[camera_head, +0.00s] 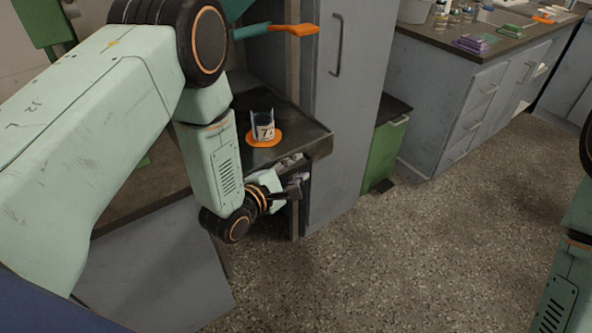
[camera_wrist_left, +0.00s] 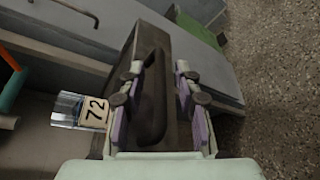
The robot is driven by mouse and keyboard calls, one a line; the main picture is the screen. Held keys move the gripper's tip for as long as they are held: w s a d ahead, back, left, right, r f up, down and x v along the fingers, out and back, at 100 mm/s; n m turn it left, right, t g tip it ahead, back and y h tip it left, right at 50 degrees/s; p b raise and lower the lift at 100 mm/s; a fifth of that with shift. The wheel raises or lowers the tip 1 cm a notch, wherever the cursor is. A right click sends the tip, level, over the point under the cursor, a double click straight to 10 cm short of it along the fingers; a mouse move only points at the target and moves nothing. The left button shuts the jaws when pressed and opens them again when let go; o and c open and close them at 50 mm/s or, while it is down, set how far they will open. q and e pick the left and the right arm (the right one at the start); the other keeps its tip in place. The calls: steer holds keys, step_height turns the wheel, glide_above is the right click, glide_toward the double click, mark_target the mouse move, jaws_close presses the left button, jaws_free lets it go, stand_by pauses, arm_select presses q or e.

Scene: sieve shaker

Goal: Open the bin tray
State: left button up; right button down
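My left gripper (camera_head: 290,184) is low beside the dark counter's end, below its top. In the left wrist view my left gripper (camera_wrist_left: 158,72) has its two purple-padded fingers apart. A dark bar handle (camera_wrist_left: 153,105) stands between them, with gaps visible on both sides. In the head view my arm and gripper hide most of this front, and I cannot tell whether the tray is shut. My right gripper is out of view; only part of my right arm shows at the right edge.
A clear beaker (camera_head: 262,126) with a number label stands on an orange disc (camera_head: 264,140) on the dark counter (camera_head: 300,128). A tall grey cabinet (camera_head: 345,90) and a green bin (camera_head: 384,155) stand to the right. The speckled floor (camera_head: 420,250) in front is clear.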

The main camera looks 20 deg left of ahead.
arm_select(q)
steer(key=shift+d, duration=0.15)
steer(key=shift+w, duration=0.15)
steer(key=shift+c, duration=0.4)
jaws_close()
